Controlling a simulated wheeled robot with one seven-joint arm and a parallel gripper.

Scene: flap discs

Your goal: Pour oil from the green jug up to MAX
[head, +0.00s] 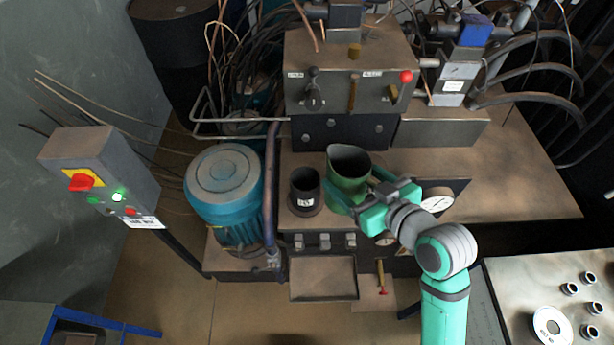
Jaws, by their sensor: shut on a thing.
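The green jug (348,168) is in the middle of the head view, with its wide mouth facing up towards the camera. My gripper (357,201) comes from the right and is shut on the jug's right side. The jug looks roughly upright. Just left of it stands a dark filler neck (306,190) with a small white label, on top of the machine's tank (293,219). The jug and the neck are close together but look apart. No oil stream shows. The oil level and the MAX mark cannot be made out.
A blue motor (224,190) stands left of the neck, with a dark pipe (271,190) between. Behind is a control block (349,80) with levers. A gauge (437,202) is right of my gripper. A table with small rings (570,289) is at lower right.

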